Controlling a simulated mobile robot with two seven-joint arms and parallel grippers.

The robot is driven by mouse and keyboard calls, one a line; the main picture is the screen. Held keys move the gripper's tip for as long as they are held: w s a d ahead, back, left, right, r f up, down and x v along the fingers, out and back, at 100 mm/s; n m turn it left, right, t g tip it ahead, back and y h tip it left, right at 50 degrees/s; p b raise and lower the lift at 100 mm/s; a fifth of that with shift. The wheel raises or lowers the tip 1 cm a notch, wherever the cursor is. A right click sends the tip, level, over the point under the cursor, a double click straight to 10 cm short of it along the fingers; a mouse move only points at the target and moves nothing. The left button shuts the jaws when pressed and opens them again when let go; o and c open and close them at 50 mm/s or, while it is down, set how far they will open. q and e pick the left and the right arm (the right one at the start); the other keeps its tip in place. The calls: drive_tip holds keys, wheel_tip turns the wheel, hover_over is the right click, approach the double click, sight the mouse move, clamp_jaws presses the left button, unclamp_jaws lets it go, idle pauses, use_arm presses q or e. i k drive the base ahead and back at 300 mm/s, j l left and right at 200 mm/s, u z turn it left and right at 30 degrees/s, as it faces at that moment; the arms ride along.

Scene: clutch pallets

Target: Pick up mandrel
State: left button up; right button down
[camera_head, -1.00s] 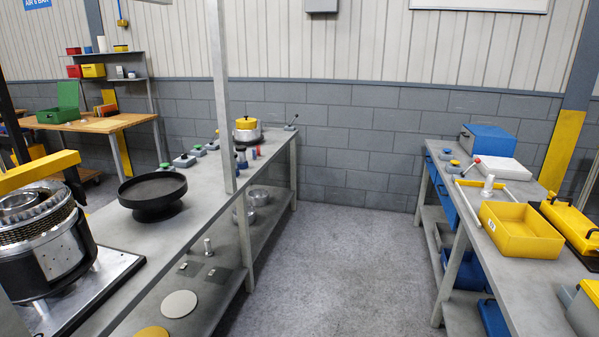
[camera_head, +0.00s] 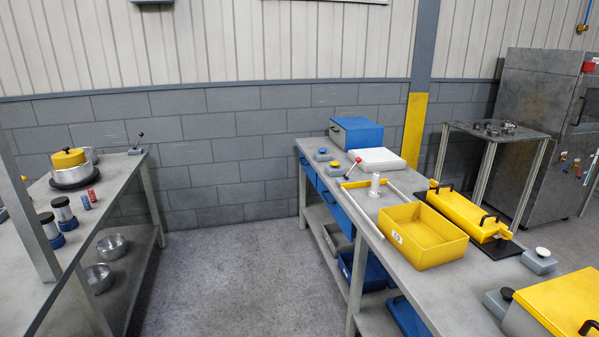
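A pale metal post with a wider foot (camera_head: 375,186), perhaps the mandrel, stands upright on the right bench (camera_head: 345,206). It is between the red-tipped lever (camera_head: 354,167) and the open yellow bin (camera_head: 422,236). I cannot tell for sure that it is the mandrel. Two dark-and-silver cylinders with blue bases (camera_head: 64,214) stand on the left bench (camera_head: 115,178). Neither of my grippers is in view.
Grey floor (camera_head: 220,270) lies clear between the benches. A blue box (camera_head: 356,134) and a white block (camera_head: 377,160) sit at the right bench's far end. A yellow handled case (camera_head: 465,214) lies beside the bin. A grey cabinet (camera_head: 540,140) stands at right.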

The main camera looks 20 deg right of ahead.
sight(374, 192)
drive_tip(key=i+z, duration=0.2)
drive_tip(key=i, duration=0.45)
drive_tip(key=i+j+z, duration=0.2)
drive_tip(key=i, duration=0.5)
drive_tip(key=i+z, duration=0.25)
drive_tip(key=z, duration=0.15)
drive_tip(key=i+j+z, duration=0.1)
drive_tip(key=z, duration=0.35)
drive_tip(key=i+j+z, duration=0.2)
drive_tip(key=z, duration=0.2)
drive_tip(key=i+j, duration=0.05)
drive_tip(key=i, duration=0.05)
